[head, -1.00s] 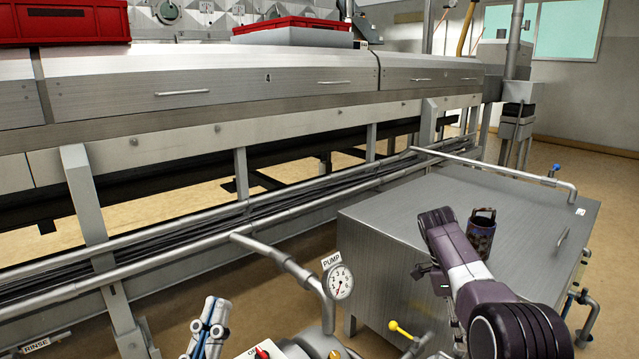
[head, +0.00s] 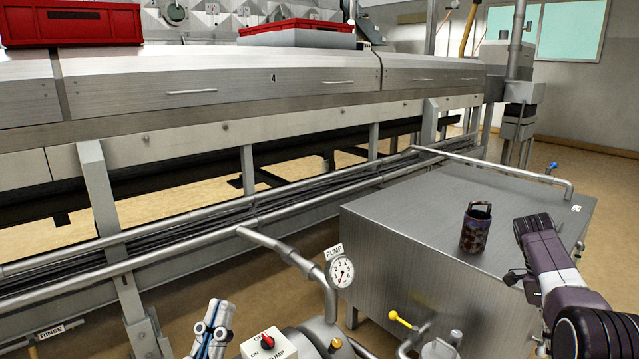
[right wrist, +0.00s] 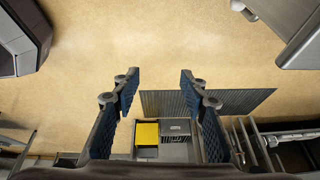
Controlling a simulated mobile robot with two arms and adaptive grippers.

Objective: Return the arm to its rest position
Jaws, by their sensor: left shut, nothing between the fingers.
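My left gripper (head: 218,304) is at the bottom edge of the head view, left of the pump controls. Its pale and blue fingers are together with nothing between them. My right arm (head: 562,270) comes in at the lower right, over the right side of the steel tank. Its gripper is mostly hidden in the head view. In the right wrist view my right gripper (right wrist: 160,80) has its two blue-padded fingers wide apart and empty, above the tan floor.
A dark patterned container with a handle (head: 475,230) stands upright on the steel tank (head: 400,215), left of my right arm. The pump gauge (head: 341,272), yellow-handled valve (head: 402,320) and pipes (head: 275,243) are in front. The long dryer hood (head: 220,100) carries red crates (head: 70,25).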

